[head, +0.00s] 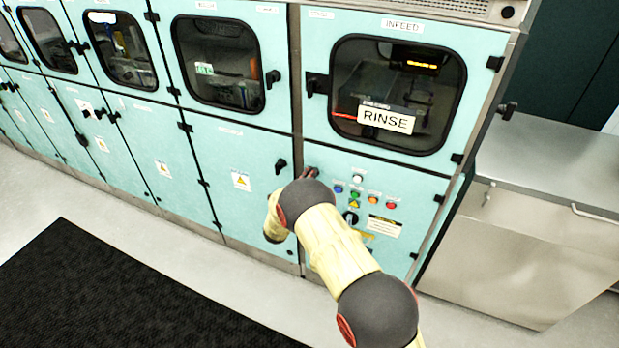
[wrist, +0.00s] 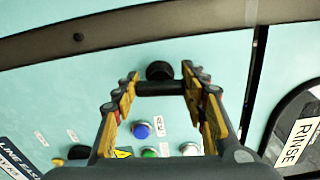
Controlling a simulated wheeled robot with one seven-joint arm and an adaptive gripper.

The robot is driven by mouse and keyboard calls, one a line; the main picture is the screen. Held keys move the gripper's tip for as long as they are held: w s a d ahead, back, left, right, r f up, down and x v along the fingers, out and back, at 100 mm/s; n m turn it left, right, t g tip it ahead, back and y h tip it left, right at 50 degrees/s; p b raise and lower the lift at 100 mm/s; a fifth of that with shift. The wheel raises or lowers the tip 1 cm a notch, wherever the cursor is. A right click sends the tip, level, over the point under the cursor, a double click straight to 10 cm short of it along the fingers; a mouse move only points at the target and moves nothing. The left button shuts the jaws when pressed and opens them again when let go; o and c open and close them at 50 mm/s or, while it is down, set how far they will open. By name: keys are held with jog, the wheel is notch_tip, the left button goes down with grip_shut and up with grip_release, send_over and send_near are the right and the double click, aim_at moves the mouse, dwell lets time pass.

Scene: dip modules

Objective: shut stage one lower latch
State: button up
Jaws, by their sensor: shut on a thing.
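My gripper (wrist: 161,86) has its two yellow-and-black fingers on either side of a black latch (wrist: 159,71) on the teal lower panel, and is shut on its handle. The latch's round hub shows just beyond the fingertips; the dark handle bar lies between them. In the head view my gripper (head: 311,173) is at the upper left corner of the lower panel (head: 330,160) under the RINSE window. It hides most of the latch there. I cannot read a stage number on this panel.
Several coloured buttons (head: 373,197) and a black rotary knob (head: 350,217) sit close to the right of my gripper. Another black latch (head: 281,166) is on the panel to the left. A steel bench (head: 550,165) stands at right. A black mat (head: 110,295) lies on the floor.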

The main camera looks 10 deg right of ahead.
jog(key=shift+n, duration=0.5)
jog(key=shift+c, duration=0.2)
jog(key=shift+a, duration=0.1)
jog(key=o, duration=1.2)
jog(key=v, duration=1.2)
